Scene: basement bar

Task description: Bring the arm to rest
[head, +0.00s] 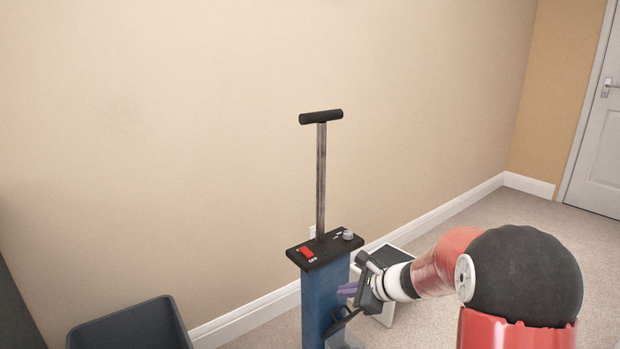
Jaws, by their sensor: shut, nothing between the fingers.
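My red and black arm reaches in from the lower right of the head view, bent at a large black joint. I cannot tell whether the fingers touch the stand.
The stand's top carries a red switch (307,252), a grey knob (348,235) and a tall post with a black T-handle (321,117). A dark bin (130,325) stands at lower left. A white flat object (385,312) lies behind my gripper. A door (598,150) is at right; carpet there is clear.

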